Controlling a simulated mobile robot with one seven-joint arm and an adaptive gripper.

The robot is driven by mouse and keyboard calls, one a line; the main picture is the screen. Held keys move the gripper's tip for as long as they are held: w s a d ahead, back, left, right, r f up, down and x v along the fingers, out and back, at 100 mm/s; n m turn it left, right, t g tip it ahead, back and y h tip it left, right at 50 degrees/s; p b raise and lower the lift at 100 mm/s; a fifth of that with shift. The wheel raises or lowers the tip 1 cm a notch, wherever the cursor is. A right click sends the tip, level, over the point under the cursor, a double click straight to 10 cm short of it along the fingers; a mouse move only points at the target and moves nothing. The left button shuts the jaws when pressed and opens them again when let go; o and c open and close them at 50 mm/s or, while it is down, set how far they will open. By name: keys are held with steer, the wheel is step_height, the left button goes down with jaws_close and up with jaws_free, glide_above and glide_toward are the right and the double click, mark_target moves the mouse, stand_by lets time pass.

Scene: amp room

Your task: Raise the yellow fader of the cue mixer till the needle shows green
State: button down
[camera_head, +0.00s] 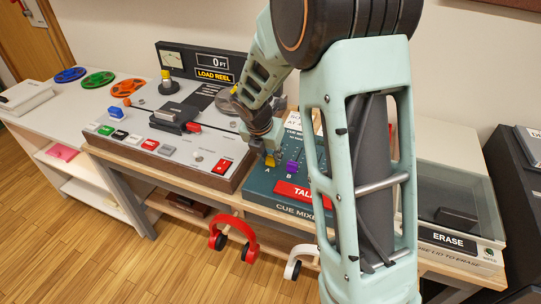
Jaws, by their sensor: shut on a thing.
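The cue mixer (261,188) is a dark teal box on the bench, with a red TALK key and "CUE MIXER" on its front edge. The yellow fader (270,161) sits above the letter A. A purple fader (291,167) is to its right above B. My gripper (270,154) reaches down to the yellow fader and is shut on it. My arm hides the right part of the mixer and most of the sign behind it. No cue mixer needle is visible. A meter (173,59) on the tape machine's back panel is too small to read.
The tape machine (165,140) with coloured keys stands left of the mixer. A clear-lidded ERASE box (455,190) is at right. A red headphone set (232,232) and a white one (300,258) hang below the front edge. Coloured reels (99,81) lie at far left.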

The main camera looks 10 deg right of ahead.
mark_target(271, 158)
steer(key=shift+r, duration=0.1)
steer(key=w+d+p, duration=0.2)
steer(key=w+p, duration=0.1)
steer(key=shift+w+d+r, duration=0.1)
steer(key=shift+w+d, duration=0.1)
steer(key=shift+w, duration=0.1)
steer(key=shift+w+d, duration=0.15)
steer(key=shift+w, duration=0.15)
steer(key=c, duration=1.7)
jaws_free()
steer(key=v, duration=1.1)
steer(key=shift+s+r, duration=0.25)
steer(key=shift+r, duration=0.05)
